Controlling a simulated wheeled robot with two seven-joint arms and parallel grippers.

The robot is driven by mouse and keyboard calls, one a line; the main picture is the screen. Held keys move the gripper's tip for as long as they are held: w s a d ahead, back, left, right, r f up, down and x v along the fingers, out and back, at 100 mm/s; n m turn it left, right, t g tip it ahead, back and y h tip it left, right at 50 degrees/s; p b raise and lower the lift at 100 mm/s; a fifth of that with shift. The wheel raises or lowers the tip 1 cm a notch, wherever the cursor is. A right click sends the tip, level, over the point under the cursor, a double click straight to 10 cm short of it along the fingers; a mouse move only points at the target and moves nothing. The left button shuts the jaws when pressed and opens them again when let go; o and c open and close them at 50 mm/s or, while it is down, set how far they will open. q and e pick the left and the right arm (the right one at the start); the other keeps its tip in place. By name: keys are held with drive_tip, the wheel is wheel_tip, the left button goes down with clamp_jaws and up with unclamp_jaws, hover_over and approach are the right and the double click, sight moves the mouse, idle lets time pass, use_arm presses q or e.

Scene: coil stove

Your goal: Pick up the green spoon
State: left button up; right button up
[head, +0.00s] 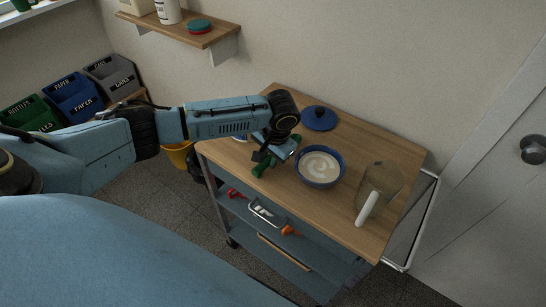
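A dark green thing, which looks like the green spoon (261,167), shows on the wooden top of the cart (315,220), left of the blue bowl. Much of it is hidden by my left gripper (267,154), which reaches in from the left right over it. The fingers are small and dark here. I cannot tell whether they touch the spoon or are open or shut. My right gripper is not in view.
A blue bowl (318,181) with pale contents stands close right of my gripper. A blue lid (319,118) lies behind it. A clear jug (385,178) with a white handle stands at the right. A wall shelf (180,30) and sorting bins (72,100) are farther back.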

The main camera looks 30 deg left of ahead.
use_arm(q)
clamp_jaws()
wheel_tip(320, 180, up, 10)
drive_tip(key=p, duration=0.1)
drive_tip(key=shift+o, duration=1.8)
unclamp_jaws()
clamp_jaws()
wheel_tip(320, 180, up, 6)
drive_tip(key=p, duration=0.9)
